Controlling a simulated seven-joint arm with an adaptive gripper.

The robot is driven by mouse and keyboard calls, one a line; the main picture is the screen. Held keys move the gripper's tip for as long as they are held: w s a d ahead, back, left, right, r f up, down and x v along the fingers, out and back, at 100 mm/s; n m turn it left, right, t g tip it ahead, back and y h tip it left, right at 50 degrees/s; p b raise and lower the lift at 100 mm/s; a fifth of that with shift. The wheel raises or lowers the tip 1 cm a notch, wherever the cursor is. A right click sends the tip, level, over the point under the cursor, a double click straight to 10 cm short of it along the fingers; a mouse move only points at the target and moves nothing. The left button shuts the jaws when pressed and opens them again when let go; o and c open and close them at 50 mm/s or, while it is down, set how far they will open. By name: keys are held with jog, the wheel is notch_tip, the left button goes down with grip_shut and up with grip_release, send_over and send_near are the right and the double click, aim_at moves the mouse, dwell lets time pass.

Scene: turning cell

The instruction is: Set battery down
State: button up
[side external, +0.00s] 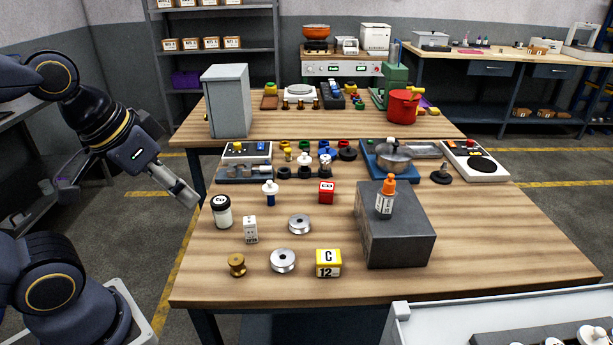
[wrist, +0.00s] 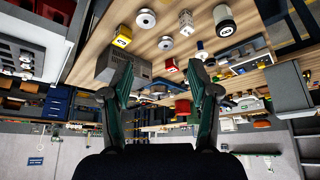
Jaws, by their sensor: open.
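My gripper (wrist: 161,78) is open, with its two dark green fingers spread apart and nothing held between them in the wrist view. In the side view it is off the left edge of the wooden table (side external: 400,285), above the floor and clear of the objects. I cannot tell for sure which object is the battery. The front of the table holds a yellow block marked C 12 (side external: 328,263), a red block (side external: 326,192), a small white box (side external: 250,229), a white jar with a black lid (side external: 222,212) and a blue-and-white piece (side external: 269,193).
Two metal spools (side external: 283,260) and a brass knob (side external: 237,265) stand near the front. A dark grey block (side external: 398,240) bears an orange-capped bottle (side external: 385,197). Trays and a pot (side external: 394,157) line the back. The front right of the table is clear.

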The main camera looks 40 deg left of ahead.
jog(key=d+f+n+g+h, duration=0.2)
jog(key=d+n+g+h, duration=0.25)
jog(key=d+h, duration=0.4)
jog(key=n+t+h, duration=0.2)
jog(key=n+t, duration=1.2)
jog(key=n, duration=1)
send_over(253, 219)
jog(key=v, duration=0.2)
jog(key=shift+g, duration=0.25)
notch_tip(253, 219, down, 14)
jog(key=shift+s+a+f, duration=0.1)
jog(key=shift+f, duration=0.05)
notch_tip(253, 219, down, 6)
jog(key=shift+f, duration=0.1)
jog(key=shift+h+x, duration=0.25)
jog(key=shift+x, duration=0.85)
jog(key=shift+w+d, duration=0.3)
jog(key=shift+w, duration=0.05)
